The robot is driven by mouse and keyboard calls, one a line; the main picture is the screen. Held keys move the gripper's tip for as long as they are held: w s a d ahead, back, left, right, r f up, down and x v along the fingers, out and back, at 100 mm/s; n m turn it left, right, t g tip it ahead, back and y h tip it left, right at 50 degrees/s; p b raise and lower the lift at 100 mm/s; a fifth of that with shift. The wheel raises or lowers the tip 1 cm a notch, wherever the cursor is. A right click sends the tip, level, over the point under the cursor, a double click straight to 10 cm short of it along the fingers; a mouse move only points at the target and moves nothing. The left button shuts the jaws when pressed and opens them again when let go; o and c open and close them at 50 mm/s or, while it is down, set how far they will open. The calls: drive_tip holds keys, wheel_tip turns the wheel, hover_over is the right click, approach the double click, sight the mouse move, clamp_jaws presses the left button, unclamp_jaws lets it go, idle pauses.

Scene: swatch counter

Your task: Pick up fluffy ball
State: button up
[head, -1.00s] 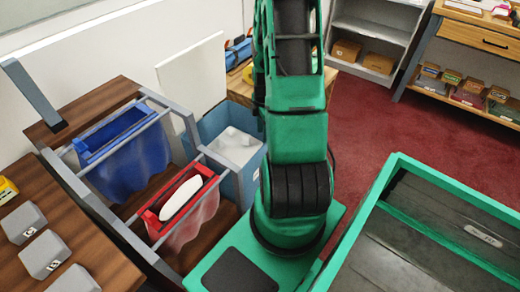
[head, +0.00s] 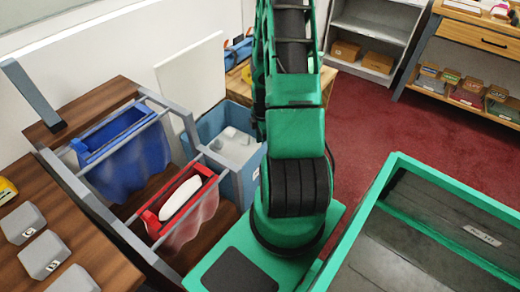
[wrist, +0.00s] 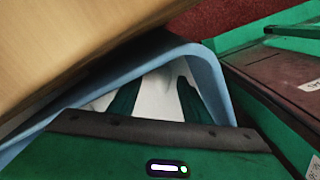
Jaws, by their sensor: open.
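I cannot make out a fluffy ball for certain in either view. In the wrist view my gripper (wrist: 158,84) is open, its two dark green fingers apart and pointing into a blue bin (wrist: 213,83). Pale white material (wrist: 155,100) shows between and beside the fingers; its shape is unclear and I see no grip on it. In the head view the blue bin (head: 212,122) stands behind my arm, with pale contents (head: 236,143) partly showing. My gripper is hidden there behind the arm.
A tan wooden surface (wrist: 70,45) lies close above the bin in the wrist view. A blue bag holder (head: 115,135) and a red one (head: 150,217) hang left of my arm. A green-rimmed tray (head: 455,185) is at right. Red carpet (head: 375,125) is clear.

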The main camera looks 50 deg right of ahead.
drive_tip(key=c, duration=0.4)
drive_tip(key=shift+r, duration=0.2)
